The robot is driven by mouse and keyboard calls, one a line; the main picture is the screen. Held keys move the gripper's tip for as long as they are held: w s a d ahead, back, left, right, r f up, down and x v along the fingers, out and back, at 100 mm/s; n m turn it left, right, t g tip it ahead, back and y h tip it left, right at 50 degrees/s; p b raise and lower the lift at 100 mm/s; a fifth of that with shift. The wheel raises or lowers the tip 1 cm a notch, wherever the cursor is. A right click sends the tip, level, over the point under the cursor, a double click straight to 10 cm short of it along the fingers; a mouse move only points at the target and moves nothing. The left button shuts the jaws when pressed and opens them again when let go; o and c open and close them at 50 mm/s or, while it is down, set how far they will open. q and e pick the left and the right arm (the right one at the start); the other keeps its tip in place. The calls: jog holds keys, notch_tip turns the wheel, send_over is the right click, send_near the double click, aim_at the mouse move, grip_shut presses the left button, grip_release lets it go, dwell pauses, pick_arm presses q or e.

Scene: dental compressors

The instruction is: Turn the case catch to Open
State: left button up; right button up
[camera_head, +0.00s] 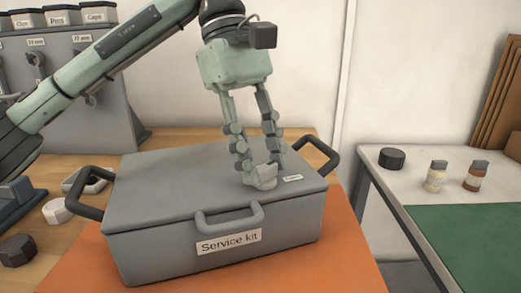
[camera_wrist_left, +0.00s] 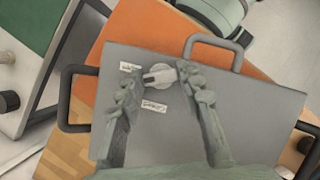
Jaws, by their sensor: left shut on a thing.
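The grey case (camera_head: 150,200) marked "Service kit" stands shut on an orange mat. Its pale catch (camera_head: 262,184) is on the lid, towards the right. My left gripper (camera_head: 258,168) reaches down from above and is shut on the catch. In the left wrist view the catch (camera_wrist_left: 160,75) sits between the two fingers, its narrow end pointing left, between two small white labels. One label (camera_wrist_left: 130,67) lies beyond its tip and the other (camera_wrist_left: 154,106) below it. Their print is too small to read. My right gripper is not in view.
The case has a front handle (camera_head: 229,217) and black side handles (camera_head: 318,158). A white side table (camera_head: 395,180) at right bears a black knob (camera_head: 392,158) and two small bottles (camera_head: 436,177). A grey rack (camera_head: 75,110) stands at back left.

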pick_arm(q)
jog(key=m+y, duration=0.1)
jog(key=m, duration=0.2)
jog(key=shift+d+r+g, duration=0.1)
jog(key=shift+g, duration=0.3)
jog(key=shift+w+m+y, duration=0.1)
jog(key=shift+m+y, duration=0.3)
jog(key=shift+m, duration=0.6)
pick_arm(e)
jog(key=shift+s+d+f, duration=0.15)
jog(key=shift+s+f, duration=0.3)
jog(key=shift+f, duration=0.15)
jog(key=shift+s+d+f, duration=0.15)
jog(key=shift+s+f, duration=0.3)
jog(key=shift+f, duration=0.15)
pick_arm(q)
jog(key=o, duration=1.2)
jog(key=shift+c, duration=0.2)
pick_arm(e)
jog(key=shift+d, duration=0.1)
pick_arm(q)
jog(key=v, duration=1.2)
jog(key=shift+w+d, duration=0.1)
